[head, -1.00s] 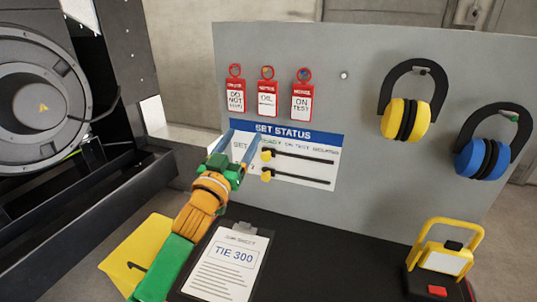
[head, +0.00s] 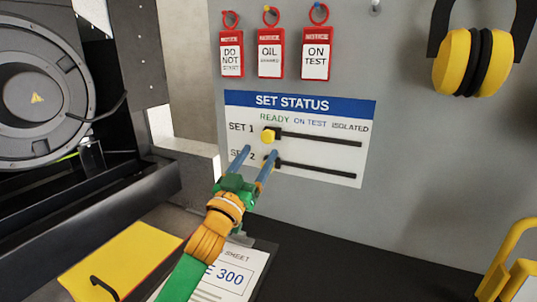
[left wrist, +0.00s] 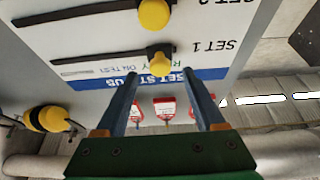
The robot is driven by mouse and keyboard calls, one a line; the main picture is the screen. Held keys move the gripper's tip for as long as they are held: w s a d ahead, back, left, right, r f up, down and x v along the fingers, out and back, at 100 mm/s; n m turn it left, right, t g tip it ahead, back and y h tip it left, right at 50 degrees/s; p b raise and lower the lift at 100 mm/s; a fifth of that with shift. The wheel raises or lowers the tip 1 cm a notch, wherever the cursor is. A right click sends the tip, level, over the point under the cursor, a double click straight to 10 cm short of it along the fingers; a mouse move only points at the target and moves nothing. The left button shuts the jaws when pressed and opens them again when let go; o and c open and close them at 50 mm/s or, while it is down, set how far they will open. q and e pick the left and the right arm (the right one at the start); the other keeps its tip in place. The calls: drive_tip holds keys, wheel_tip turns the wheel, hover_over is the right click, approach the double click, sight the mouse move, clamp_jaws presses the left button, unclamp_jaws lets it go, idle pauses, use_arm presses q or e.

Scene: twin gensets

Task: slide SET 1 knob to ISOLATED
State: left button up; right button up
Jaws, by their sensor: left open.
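The white SET STATUS board (head: 310,98) is on the grey panel, with READY, ON TEST and ISOLATED marked left to right. The yellow SET 1 knob (head: 270,136) is at the left, READY end of the upper black slot (head: 320,139). The SET 2 knob is at the left end of the lower slot (head: 315,170), mostly hidden by a finger. My left gripper (head: 259,152) is open and empty, its fingertips just below the SET 1 knob in the picture. In the left wrist view, the SET 1 knob (left wrist: 160,62) shows between and beyond the fingertips, apart from them. My right gripper is not in view.
Red tags (head: 270,52) hang above the board. Yellow ear defenders (head: 470,62) hang at right. A clipboard (head: 235,270) and a yellow folder (head: 115,255) lie below. A yellow-framed lamp (head: 515,265) stands at lower right.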

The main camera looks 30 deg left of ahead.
sight(267, 139)
use_arm(q)
drive_tip(key=p+x, duration=0.1)
drive_tip(key=x, duration=0.1)
drive_tip(key=p+x, duration=0.1)
drive_tip(key=x, duration=0.2)
drive_tip(key=shift+w+r, duration=0.15)
drive_tip(key=shift+r, duration=0.35)
drive_tip(key=shift+w, duration=0.45)
clamp_jaws()
